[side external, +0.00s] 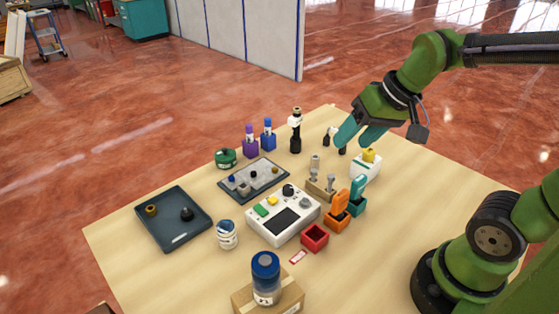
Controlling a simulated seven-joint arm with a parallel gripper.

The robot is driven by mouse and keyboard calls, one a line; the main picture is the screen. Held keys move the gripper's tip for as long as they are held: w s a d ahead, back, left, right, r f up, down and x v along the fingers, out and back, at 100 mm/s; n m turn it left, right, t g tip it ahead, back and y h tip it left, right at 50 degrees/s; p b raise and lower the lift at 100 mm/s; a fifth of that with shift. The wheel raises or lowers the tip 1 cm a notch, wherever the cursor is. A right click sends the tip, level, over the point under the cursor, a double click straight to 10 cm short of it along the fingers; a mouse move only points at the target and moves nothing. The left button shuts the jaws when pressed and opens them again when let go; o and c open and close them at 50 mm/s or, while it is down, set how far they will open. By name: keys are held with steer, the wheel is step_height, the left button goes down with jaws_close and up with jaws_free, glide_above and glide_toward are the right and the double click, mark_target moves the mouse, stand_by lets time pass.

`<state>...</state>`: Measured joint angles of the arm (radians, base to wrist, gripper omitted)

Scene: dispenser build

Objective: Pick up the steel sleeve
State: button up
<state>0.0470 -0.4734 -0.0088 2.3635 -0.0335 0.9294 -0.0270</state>
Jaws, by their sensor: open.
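The steel sleeve is hard to single out at this size. A small grey metal cylinder (243,188) on the dark grey board (262,193) may be it. Grey metal posts (315,163) also stand at the wooden block (319,187), and I cannot tell whether one is a sleeve. My gripper (351,143) is open with teal fingers pointing down over the back right of the table. It is apart from the board and to its right. I see nothing held between the fingers.
A dark tray (172,236) holds a brass ring and a black part. A white device (284,215) sits mid-table, with orange (337,212) and teal (358,194) holders to its right. A black-and-white bottle (295,131) stands behind. The table's front left is bare.

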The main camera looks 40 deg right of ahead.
steer(key=w+d+f+n+g, duration=0.25)
steer(key=w+d, duration=0.25)
steer(key=w, duration=0.4)
steer(key=n+g+h, duration=0.2)
steer(key=n+g, duration=0.1)
steer(key=n, duration=0.4)
glide_above(316, 157)
step_height(316, 157, down, 4)
steer(key=r, duration=0.1)
steer(key=f, duration=1.1)
steer(key=shift+w+a, duration=0.15)
steer(key=shift+a, duration=0.1)
steer(key=shift+d+f, duration=0.2)
steer(key=shift+f, duration=2.7)
jaws_close()
